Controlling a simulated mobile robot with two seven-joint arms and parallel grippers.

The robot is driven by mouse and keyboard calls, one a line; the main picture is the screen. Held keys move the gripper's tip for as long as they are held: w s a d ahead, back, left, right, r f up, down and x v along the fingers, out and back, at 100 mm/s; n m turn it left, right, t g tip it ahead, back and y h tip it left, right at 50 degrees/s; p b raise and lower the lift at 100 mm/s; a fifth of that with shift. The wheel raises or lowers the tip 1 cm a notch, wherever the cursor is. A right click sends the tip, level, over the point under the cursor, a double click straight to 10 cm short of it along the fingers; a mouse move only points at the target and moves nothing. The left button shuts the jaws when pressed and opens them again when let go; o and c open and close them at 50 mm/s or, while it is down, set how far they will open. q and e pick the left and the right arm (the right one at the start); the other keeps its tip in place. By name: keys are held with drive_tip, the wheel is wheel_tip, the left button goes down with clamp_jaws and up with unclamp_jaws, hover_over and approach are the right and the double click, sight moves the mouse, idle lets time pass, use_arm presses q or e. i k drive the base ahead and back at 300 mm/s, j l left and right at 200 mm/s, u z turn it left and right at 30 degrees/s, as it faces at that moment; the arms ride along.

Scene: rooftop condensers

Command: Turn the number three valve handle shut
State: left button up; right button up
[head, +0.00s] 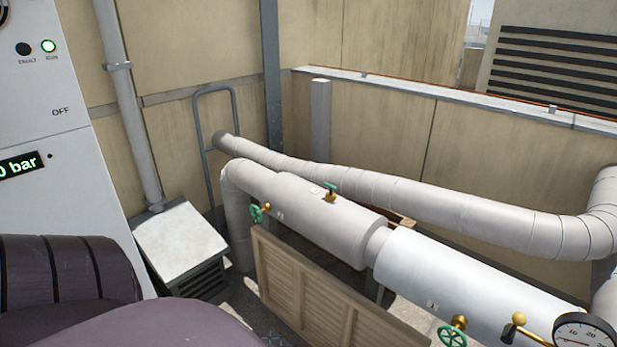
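Three green valve handles show on the insulated pipes. A round green handwheel (257,214) sits on the near side of the left pipe section. A small green handle (331,190) on a brass stem stands on top of that section. Another green handwheel (452,336) on a brass stem is at the bottom, on the right pipe section. Small tags sit near the handles, but their numbers are too small to read, so I cannot tell which is number three. Neither gripper is in view.
A brass knob lever (518,321) and a dial gauge (584,332) are at bottom right. A slatted wooden panel (318,290) stands before the pipes. A low box (180,240) and a control cabinet (45,95) are left. A lagged pipe (400,190) runs behind.

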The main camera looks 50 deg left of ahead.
sight(330, 187)
drive_tip(key=u, duration=1.35)
